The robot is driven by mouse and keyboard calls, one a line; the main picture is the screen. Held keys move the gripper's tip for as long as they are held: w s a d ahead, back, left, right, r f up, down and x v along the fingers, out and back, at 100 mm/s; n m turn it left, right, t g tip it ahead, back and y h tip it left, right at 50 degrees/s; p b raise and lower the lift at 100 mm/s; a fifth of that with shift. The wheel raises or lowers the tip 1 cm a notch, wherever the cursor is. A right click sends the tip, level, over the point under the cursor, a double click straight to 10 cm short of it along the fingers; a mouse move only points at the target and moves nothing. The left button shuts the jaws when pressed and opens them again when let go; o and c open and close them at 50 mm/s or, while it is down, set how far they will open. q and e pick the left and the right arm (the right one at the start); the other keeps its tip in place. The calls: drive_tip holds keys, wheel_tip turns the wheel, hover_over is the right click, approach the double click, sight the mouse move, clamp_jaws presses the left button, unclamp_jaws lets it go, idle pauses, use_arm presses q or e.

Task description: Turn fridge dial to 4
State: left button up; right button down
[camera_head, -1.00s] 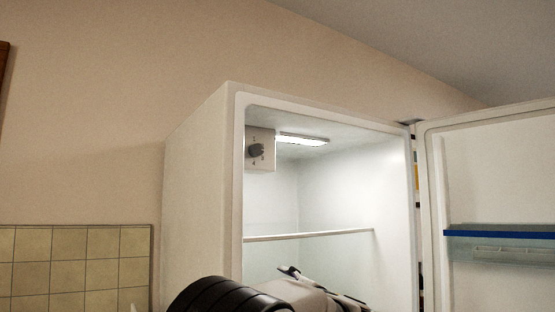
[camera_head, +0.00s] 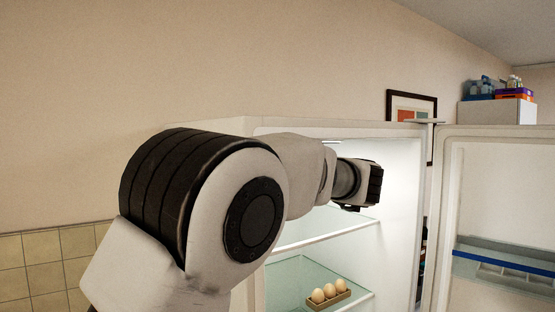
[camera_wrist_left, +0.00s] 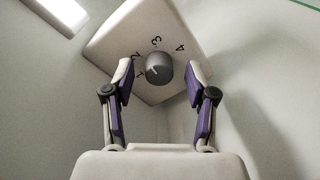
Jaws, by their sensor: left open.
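The fridge dial (camera_wrist_left: 159,68) is a dark grey round knob on a pale control box (camera_wrist_left: 128,40) in the left wrist view. Numbers are printed around it; 3 and 4 read clearly above and to its upper right. A light mark on the knob lies on its left side, roughly towards the low numbers; the exact setting is hard to tell. My left gripper (camera_wrist_left: 160,72) is open, its two fingers on either side of the knob with gaps. In the head view my left arm reaches into the fridge (camera_head: 405,200) and hides the dial. My right gripper is out of view.
The fridge door (camera_head: 500,205) stands open at right. A fridge light (camera_wrist_left: 62,12) is close to the dial box. A glass shelf (camera_head: 300,272) below holds an egg tray (camera_head: 330,298) with eggs. Items on a white cabinet (camera_head: 497,112) stand behind.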

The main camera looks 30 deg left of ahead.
use_arm(q)
drive_tip(key=shift+a, duration=0.55)
drive_tip(key=shift+d+r, duration=0.1)
drive_tip(key=shift+d, duration=0.35)
drive_tip(key=shift+c, duration=0.7)
clamp_jaws()
drive_tip(key=shift+r, duration=0.15)
